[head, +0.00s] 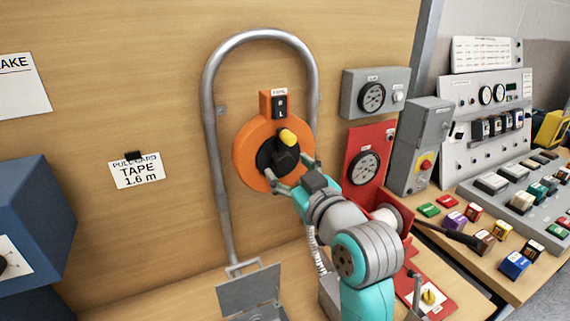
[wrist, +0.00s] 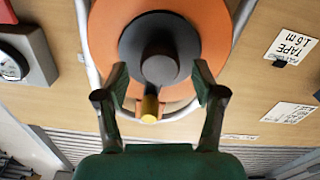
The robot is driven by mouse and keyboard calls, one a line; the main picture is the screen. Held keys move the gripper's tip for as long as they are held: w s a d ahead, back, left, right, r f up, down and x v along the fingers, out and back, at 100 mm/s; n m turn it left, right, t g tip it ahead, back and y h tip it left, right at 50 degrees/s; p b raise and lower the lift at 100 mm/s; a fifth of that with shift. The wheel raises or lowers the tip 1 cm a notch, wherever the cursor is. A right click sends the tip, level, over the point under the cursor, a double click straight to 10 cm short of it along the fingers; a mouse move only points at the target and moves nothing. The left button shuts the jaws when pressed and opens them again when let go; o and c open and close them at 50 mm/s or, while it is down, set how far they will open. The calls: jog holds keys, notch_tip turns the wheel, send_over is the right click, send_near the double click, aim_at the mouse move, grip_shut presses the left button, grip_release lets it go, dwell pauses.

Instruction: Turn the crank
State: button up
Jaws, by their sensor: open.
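The crank is a black hub with an arm (head: 285,157) and a yellow knob (head: 288,137), on a round orange plate (head: 243,160) fixed to the wooden wall. In the head view the knob points up and slightly right from the hub. My gripper (head: 288,176) is open in front of the hub. In the wrist view the black hub (wrist: 160,66) and the yellow knob (wrist: 149,106) lie between the two spread fingers of the gripper (wrist: 161,92). I cannot tell whether the fingers touch the crank.
A grey bent pipe (head: 209,120) arches around the orange plate. A red gauge panel (head: 360,188) and a grey gauge box (head: 359,92) are on the right. A blue box (head: 30,215) stands at the left. A desk with several coloured blocks is at the right.

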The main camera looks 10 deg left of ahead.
jog(key=shift+x, duration=1.3)
jog(key=shift+c, duration=0.2)
grip_shut()
